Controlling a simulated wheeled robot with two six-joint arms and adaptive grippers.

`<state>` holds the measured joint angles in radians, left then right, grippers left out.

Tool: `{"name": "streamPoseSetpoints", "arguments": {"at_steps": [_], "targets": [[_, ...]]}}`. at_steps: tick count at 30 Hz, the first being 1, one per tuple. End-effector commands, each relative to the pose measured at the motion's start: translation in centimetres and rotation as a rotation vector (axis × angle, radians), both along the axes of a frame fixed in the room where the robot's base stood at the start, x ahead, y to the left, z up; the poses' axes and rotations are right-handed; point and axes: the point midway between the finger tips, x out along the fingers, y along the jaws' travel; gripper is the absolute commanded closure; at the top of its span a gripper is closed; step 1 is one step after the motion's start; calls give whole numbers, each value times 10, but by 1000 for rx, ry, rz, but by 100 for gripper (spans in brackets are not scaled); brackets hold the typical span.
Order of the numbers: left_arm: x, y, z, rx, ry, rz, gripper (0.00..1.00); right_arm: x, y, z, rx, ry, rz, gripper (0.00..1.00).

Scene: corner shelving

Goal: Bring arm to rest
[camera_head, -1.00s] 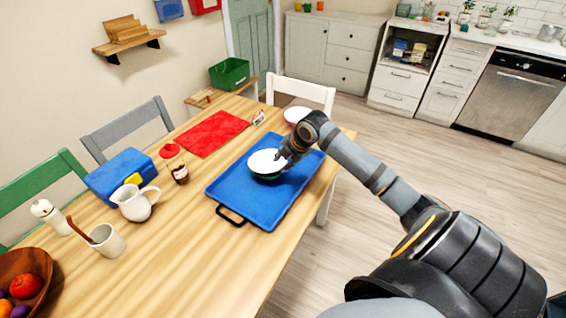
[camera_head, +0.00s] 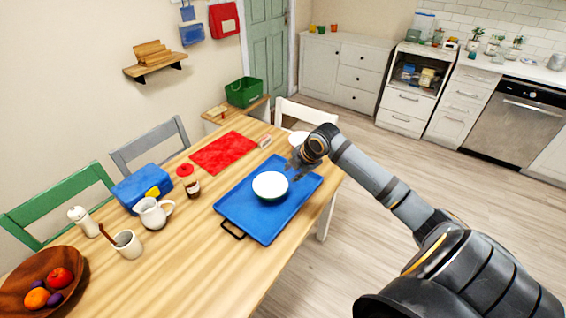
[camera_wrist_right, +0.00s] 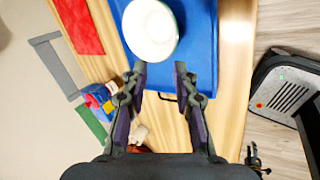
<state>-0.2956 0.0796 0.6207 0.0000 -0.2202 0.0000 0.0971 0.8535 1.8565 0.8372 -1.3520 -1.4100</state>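A white bowl (camera_head: 270,185) stands upright on the blue tray (camera_head: 245,219), which lies on the wooden table. My right gripper (camera_head: 297,166) is above the tray, behind and right of the bowl and apart from it. In the right wrist view my right gripper's fingers (camera_wrist_right: 159,70) are spread with nothing between them, and the bowl (camera_wrist_right: 151,30) shows beyond the tips. The left arm is not in the head view. A small dark shape at the lower right of the wrist view may be my left gripper; its state is unclear.
A second white bowl (camera_head: 298,138) stands behind the tray, partly hidden by my right arm. A red mat (camera_head: 223,152), jar (camera_head: 189,183), white pitcher (camera_head: 152,213), cup (camera_head: 128,244) and fruit bowl (camera_head: 72,268) are on the table. The floor at right is clear.

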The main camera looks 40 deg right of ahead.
Motion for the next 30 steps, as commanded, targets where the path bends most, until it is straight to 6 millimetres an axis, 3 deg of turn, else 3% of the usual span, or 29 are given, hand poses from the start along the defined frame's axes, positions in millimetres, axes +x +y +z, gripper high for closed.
{"name": "streamPoseSetpoints", "arguments": {"at_steps": [3,7,10,15,18,24,30], "targets": [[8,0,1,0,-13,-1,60,0,0,0,0,0,0,72],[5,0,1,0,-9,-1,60,-1,2,-2,4,3,-5,72],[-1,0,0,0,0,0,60,-15,22,-22,42,30,-63,72],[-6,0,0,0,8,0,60,-76,87,-73,192,108,-373,72],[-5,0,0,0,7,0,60,-111,112,-87,273,132,-586,72],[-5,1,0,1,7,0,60,-164,138,-92,398,150,-964,72],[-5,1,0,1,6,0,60,-209,145,-86,495,137,-1329,72]]}}
